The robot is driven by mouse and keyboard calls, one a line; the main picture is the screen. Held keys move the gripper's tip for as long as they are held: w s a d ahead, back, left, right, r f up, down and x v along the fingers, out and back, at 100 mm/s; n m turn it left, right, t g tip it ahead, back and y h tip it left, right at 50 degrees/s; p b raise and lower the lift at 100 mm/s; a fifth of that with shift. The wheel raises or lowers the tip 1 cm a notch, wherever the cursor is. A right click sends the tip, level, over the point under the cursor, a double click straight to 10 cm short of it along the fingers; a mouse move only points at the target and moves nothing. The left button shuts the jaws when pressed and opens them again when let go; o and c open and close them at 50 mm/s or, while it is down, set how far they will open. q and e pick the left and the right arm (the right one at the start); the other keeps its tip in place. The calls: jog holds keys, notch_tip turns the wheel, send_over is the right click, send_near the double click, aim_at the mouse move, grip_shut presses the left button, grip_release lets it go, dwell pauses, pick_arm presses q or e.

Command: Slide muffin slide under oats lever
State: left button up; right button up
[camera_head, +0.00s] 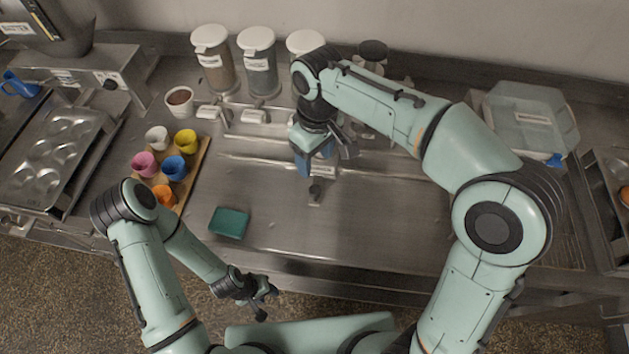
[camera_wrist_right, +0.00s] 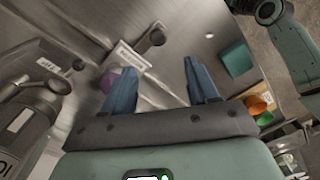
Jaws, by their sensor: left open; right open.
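A labelled metal slide with a dark knob (camera_head: 315,190), which I take for the muffin slide, lies on the counter below my right gripper (camera_head: 316,158). Its label (camera_wrist_right: 128,57) and knob also show in the right wrist view. A purple cup-like thing (camera_wrist_right: 107,82) is partly hidden by a blue finger there. My right gripper (camera_wrist_right: 163,72) is open, its fingers apart with nothing visibly held. A labelled lever (camera_wrist_right: 60,80), its text too small to read surely, is at the left of the wrist view. My left gripper (camera_head: 266,302) is open and empty before the counter's front edge.
White-lidded dispensers (camera_head: 257,65) stand along the back. A board (camera_head: 198,165) holds several coloured cups; a muffin tin (camera_head: 55,155) is further left. A green sponge-like block (camera_head: 229,223) lies at the front. A clear lidded bin (camera_head: 530,118) stands right.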

aim_at(315, 189)
jog(key=f+m, duration=0.1)
jog(key=f, duration=0.4)
jog(key=f+m, duration=0.1)
jog(key=f, duration=0.5)
jog(key=shift+s+f+b, duration=0.2)
jog(key=shift+b, duration=0.15)
jog(key=shift+w+f, duration=0.1)
jog(key=shift+f, duration=0.5)
grip_shut()
